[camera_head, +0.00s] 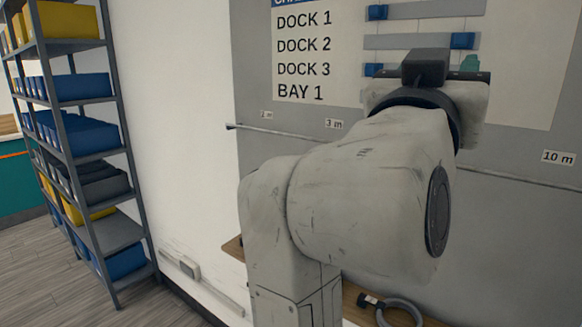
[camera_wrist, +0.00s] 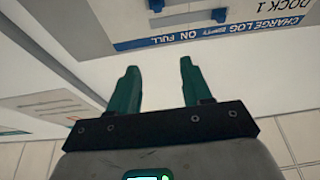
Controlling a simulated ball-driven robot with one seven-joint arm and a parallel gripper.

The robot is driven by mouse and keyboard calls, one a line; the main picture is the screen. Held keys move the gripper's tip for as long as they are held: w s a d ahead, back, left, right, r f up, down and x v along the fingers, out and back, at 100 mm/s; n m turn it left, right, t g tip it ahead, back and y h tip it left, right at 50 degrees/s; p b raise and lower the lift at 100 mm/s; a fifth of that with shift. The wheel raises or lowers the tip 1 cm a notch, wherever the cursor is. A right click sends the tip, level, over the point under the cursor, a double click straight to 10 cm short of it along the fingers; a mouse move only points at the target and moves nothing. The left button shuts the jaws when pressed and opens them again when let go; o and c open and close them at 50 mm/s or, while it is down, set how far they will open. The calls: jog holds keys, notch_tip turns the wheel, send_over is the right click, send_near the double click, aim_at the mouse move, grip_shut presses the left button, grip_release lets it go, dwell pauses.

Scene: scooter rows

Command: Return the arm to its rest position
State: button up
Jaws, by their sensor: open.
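My arm is raised in front of the wall board in the head view. My gripper (camera_wrist: 157,88) shows in the wrist view with two green fingers apart and nothing between them. In the head view the gripper is mostly hidden behind the wrist, with only a bit of green (camera_head: 470,63) showing. The charge board (camera_head: 305,60) with the DOCK 1, DOCK 2, DOCK 3 and BAY 1 lines is behind my wrist. In the wrist view the board's blue CHARGE LOG header (camera_wrist: 215,32) lies beyond the fingertips, upside down.
A grey shelf rack (camera_head: 110,165) with blue, yellow and dark bins stands at the left. A wooden ledge (camera_head: 352,300) runs below the board, with a grey ring-shaped lock (camera_head: 400,312) on it. Grey slide bars with blue tabs (camera_head: 462,40) are at the upper right. The floor (camera_head: 40,270) at lower left is clear.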

jog(key=s+d+f+n+g+y, duration=0.1)
jog(key=d+f+n+g+y, duration=0.2)
jog(key=f, duration=1.1)
jog(key=s+d+f+n+g+y, duration=0.15)
jog(key=d+f, duration=0.35)
jog(key=f, duration=0.9)
jog(key=d+f+n+g+y, duration=0.1)
jog(key=d+f+g+y, duration=0.25)
jog(key=f, duration=1.05)
jog(key=s+f+g+y, duration=0.4)
jog(key=s+f+g, duration=0.5)
jog(key=s+f, duration=1.4)
jog(key=s+n, duration=0.1)
jog(key=s, duration=0.3)
jog(key=shift+y, duration=0.3)
